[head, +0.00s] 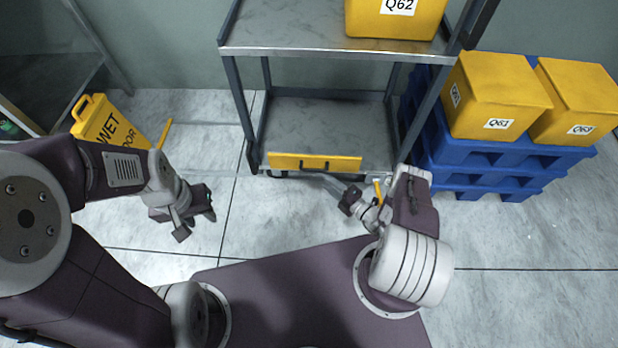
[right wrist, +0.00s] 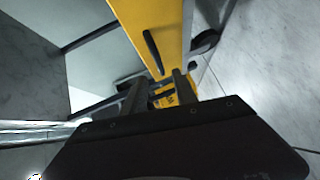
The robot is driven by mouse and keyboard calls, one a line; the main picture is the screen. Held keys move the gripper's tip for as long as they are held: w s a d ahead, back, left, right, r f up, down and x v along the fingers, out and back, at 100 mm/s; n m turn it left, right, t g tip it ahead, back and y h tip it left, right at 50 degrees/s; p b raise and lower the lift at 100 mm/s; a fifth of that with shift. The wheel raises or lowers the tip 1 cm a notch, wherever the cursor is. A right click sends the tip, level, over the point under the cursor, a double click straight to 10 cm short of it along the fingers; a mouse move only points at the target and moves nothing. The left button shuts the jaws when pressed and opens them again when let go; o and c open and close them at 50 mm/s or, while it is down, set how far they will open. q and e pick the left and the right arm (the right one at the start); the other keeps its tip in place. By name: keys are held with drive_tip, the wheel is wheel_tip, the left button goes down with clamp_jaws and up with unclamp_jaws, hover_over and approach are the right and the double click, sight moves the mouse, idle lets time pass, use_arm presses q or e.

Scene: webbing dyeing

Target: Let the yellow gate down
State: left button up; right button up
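The yellow gate (head: 340,163) is a long flat panel along the front edge of the cart's lower shelf, with a dark handle (head: 300,163) on its face. In the right wrist view the gate (right wrist: 165,25) runs down from the top, and its handle (right wrist: 153,52) lies just beyond the fingertips. My right gripper (head: 352,203) is in front of the gate, below its right part. In the right wrist view its fingers (right wrist: 159,84) are apart with nothing between them. My left gripper (head: 196,222) is open and empty above the floor, left of the cart.
The grey metal cart (head: 290,48) carries a yellow bin, Q62 (head: 395,22), on its upper shelf. Yellow bins Q61 (head: 495,95) and Q63 (head: 580,100) sit on blue pallets (head: 480,175) at right. A wet-floor sign (head: 105,125) stands at left. Floor at lower right is clear.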

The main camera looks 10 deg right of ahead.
sight(314, 170)
drive_tip(key=shift+w, duration=0.15)
drive_tip(key=b+x, duration=0.3)
drive_tip(key=x, duration=0.5)
drive_tip(key=shift+w+f, duration=0.15)
drive_tip(key=shift+w+a, duration=0.1)
drive_tip(key=shift+w, duration=0.15)
clamp_jaws()
drive_tip(key=shift+b, duration=0.3)
idle(0.6)
